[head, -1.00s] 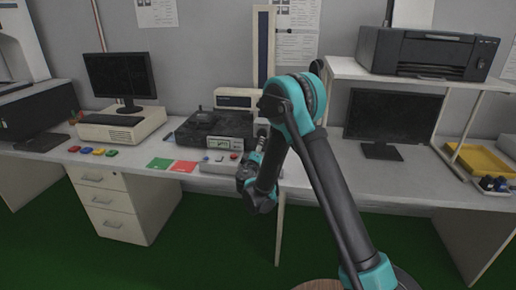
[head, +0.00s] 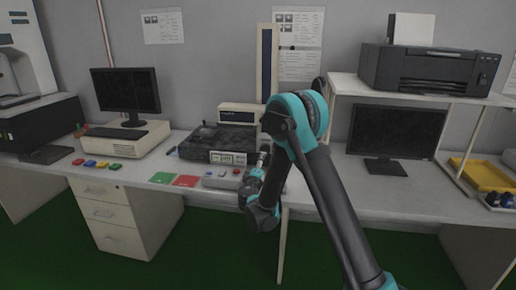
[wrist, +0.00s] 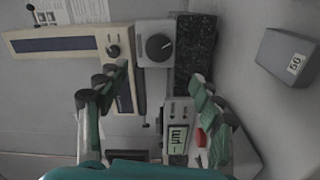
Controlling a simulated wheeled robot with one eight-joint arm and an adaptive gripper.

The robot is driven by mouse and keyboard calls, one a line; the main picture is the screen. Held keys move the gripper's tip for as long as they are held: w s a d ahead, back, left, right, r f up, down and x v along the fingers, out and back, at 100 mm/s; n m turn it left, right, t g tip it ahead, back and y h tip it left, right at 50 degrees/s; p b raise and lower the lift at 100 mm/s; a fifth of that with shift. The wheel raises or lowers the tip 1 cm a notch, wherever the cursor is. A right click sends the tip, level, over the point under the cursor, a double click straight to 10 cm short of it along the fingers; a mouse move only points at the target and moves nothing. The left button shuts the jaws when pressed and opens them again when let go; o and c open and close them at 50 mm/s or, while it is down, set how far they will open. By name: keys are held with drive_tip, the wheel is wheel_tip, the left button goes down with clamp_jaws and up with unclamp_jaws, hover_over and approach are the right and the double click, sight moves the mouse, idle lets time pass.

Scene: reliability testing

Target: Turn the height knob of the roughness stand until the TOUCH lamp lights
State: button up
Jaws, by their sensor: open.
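The roughness stand has a tall cream column (head: 266,80) with a dark strip, a cream cross unit (head: 240,115) and a dark stone base (head: 208,136). In the wrist view a large black round knob (wrist: 159,47) sits on a grey block. A smaller dark knob (wrist: 113,51) sits on the cream column part. I cannot tell for sure which is the height knob. My gripper (wrist: 158,78) is open, its fingers apart below the large knob in the picture, with nothing between the tips. I cannot make out the TOUCH lamp.
A small display unit (wrist: 178,138) and a red button (wrist: 202,138) lie close by the right finger. A grey box marked with a number (wrist: 287,55) stands at the right. Red (head: 187,181) and green cards lie left on the bench. A monitor (head: 394,125) stands right.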

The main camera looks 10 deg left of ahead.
drive_tip(key=s+n, duration=0.4)
drive_tip(key=n, duration=1.6)
drive_tip(key=w, duration=1.7)
drive_tip(key=shift+d+f, duration=0.15)
drive_tip(key=shift+d, duration=0.05)
drive_tip(key=shift+c, duration=0.6)
drive_tip(key=c, duration=1)
drive_tip(key=shift+c, duration=0.2)
